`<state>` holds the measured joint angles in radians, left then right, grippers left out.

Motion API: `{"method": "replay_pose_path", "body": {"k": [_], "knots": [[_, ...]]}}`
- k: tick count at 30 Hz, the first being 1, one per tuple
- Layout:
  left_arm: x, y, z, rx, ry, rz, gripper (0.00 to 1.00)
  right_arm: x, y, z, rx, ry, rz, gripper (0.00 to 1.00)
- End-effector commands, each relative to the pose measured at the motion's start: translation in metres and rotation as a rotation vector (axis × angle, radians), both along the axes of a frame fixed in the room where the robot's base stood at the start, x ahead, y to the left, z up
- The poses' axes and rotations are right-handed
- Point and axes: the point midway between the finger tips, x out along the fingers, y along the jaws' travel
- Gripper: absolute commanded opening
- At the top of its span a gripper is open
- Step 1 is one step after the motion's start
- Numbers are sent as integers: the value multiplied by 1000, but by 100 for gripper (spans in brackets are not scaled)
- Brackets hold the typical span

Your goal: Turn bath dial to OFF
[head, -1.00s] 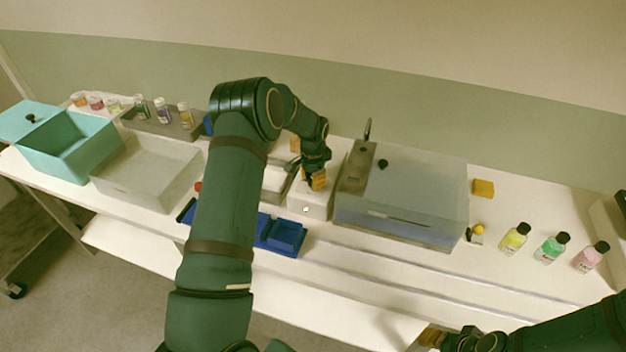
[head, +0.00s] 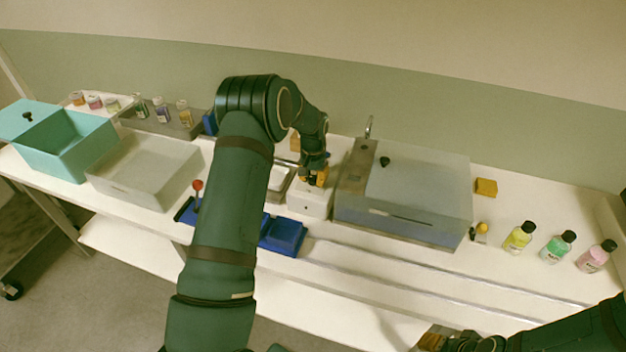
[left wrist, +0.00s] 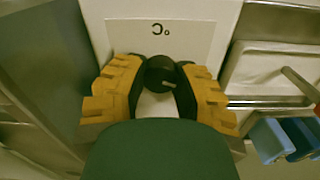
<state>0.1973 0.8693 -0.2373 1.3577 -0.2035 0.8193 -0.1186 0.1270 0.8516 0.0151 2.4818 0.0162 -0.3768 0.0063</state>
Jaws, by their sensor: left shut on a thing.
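The bath dial is a small black knob (left wrist: 160,72) on the pale top of a white box (head: 308,203), seen between my fingers in the left wrist view. A short light mark on it lies toward the lower right in that view. A dark printed label (left wrist: 160,30) is on the panel above the knob; I cannot read it surely. My left gripper (head: 316,178) is over the box, its orange fingers (left wrist: 160,85) shut on the knob from both sides. The head view hides the knob behind the gripper. My right gripper (head: 432,338) is partly visible at the bottom edge.
A bath with a translucent cover (head: 420,190) stands close right of the box. A blue block unit (head: 285,235) is in front left, with a red-balled lever (head: 197,185). A grey tray (head: 145,185) and teal bin (head: 65,160) lie left. Bottles (head: 555,248) stand right.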

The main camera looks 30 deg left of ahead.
Motion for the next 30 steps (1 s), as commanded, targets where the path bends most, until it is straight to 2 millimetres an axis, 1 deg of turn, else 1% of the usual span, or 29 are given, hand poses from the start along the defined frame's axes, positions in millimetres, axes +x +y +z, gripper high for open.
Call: {"method": "replay_pose_path", "body": {"k": [4,10,26,27,29,30], "knots": [[1,0,0,1,-3,82,0,-1,0,-3,0,2,2,47],[1,0,1,0,-3,154,0,-2,0,-4,1,4,4,47],[1,0,1,0,-3,183,0,-2,0,-5,1,4,4,47],[1,0,1,0,-3,183,35,-2,0,-5,1,4,4,47],[1,0,1,0,-3,183,56,-2,0,-5,1,4,4,47],[1,0,1,0,-3,182,64,-2,0,-5,1,4,4,47]]}}
